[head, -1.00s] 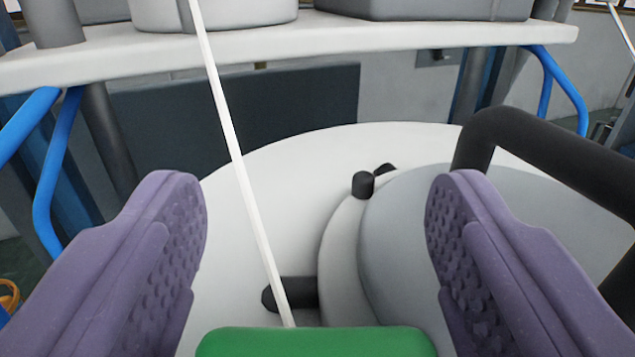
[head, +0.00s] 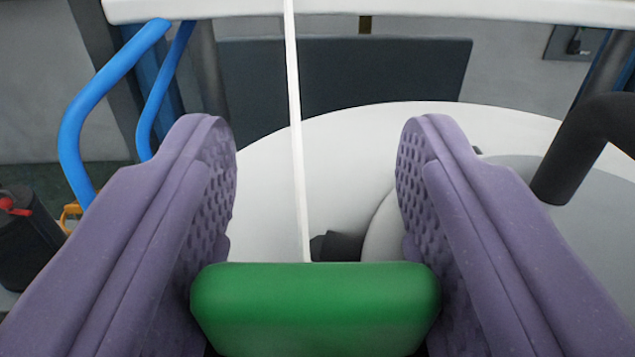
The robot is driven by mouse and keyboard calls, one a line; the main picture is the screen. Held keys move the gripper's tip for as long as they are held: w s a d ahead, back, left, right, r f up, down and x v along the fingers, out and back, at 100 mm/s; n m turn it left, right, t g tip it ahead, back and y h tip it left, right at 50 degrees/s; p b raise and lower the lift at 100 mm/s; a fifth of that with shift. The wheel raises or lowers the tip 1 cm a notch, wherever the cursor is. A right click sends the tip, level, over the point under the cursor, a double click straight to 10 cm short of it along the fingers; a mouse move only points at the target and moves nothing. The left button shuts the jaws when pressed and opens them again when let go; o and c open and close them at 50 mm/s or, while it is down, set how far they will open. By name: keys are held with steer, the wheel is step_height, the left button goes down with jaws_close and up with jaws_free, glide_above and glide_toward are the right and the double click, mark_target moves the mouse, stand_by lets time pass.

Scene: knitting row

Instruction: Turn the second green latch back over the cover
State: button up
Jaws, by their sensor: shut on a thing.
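The green latch (head: 315,310) is a rounded green bar low in the middle of the head view. My gripper (head: 316,190) has a purple, dimpled finger on each side of it. The fingers are shut on the latch, with its ends against their inner faces. The cover (head: 420,220) seems to be the grey round top behind the right finger, on a white round body (head: 330,150). The latch's lower part and mount are out of view.
A thin white strand (head: 295,130) runs down to behind the latch. A black curved handle (head: 590,150) stands at the right over the grey top. A white shelf (head: 400,10) crosses the top, with blue tubes (head: 85,110) at the left.

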mark_target(313, 333)
steer(key=shift+n+y, duration=0.3)
steer(key=shift+y, duration=0.2)
steer(key=shift+r, duration=0.1)
steer(key=o, duration=1)
steer(key=shift+c, duration=0.2)
steer(key=shift+s, duration=0.1)
steer(key=s+b, duration=0.1)
steer(key=s, duration=0.6)
steer(key=shift+s, duration=0.35)
